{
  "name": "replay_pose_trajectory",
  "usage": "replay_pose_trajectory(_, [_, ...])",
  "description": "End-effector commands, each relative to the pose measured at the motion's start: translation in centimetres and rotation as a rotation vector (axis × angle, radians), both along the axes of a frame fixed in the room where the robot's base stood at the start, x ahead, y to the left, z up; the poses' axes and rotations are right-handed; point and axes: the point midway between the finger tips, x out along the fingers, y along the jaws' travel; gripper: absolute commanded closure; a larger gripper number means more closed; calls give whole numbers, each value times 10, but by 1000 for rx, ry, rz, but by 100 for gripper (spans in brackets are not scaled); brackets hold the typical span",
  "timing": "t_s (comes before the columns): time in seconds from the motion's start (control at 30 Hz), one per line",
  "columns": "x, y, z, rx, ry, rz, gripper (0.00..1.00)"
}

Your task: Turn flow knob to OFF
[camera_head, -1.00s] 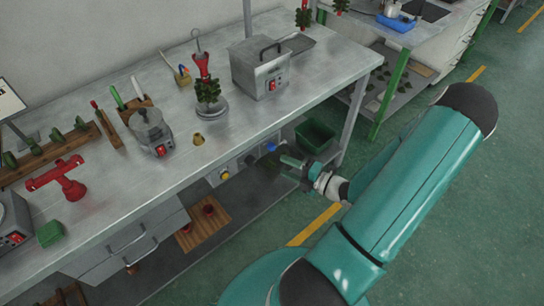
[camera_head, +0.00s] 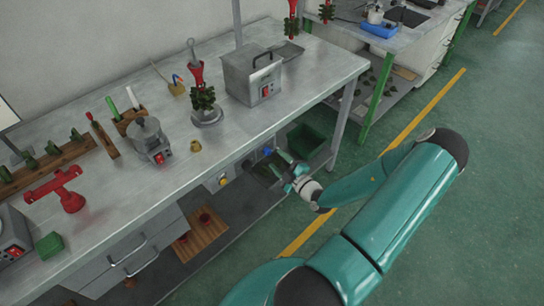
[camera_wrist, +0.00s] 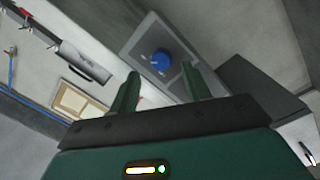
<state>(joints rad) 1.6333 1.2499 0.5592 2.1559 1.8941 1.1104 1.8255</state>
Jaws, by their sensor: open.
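The blue flow knob (camera_wrist: 161,60) sits on a grey panel (camera_wrist: 140,42) in the wrist view. It shows just beyond the gap between my fingertips. In the head view the blue knob (camera_head: 267,152) is a small spot below the bench's front edge, left of my gripper. My gripper (camera_head: 284,165) is open and empty, facing the panel. In the wrist view its two green fingers (camera_wrist: 160,80) stand apart, with the knob ahead between them. The fingers do not appear to touch the knob. Any marking around the knob is too small to read.
A yellow button (camera_head: 223,180) sits on the bench front to the left of the knob. A green bin (camera_head: 305,142) stands under the bench, close to my gripper. The metal bench top (camera_head: 235,130) overhangs the panel.

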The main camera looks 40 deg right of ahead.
Motion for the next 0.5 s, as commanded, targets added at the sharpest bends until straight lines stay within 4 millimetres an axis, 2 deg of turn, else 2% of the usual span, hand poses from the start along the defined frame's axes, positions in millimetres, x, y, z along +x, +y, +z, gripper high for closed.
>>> replay_pose_trajectory(0.03, [10, 1, 0, 1, -1, 2, 52])
replay_pose_trajectory(0.2, [31, 1, 0, -1, 0, 2, 52])
replay_pose_trajectory(0.5, [38, 1, 0, 0, 1, 0, 52])
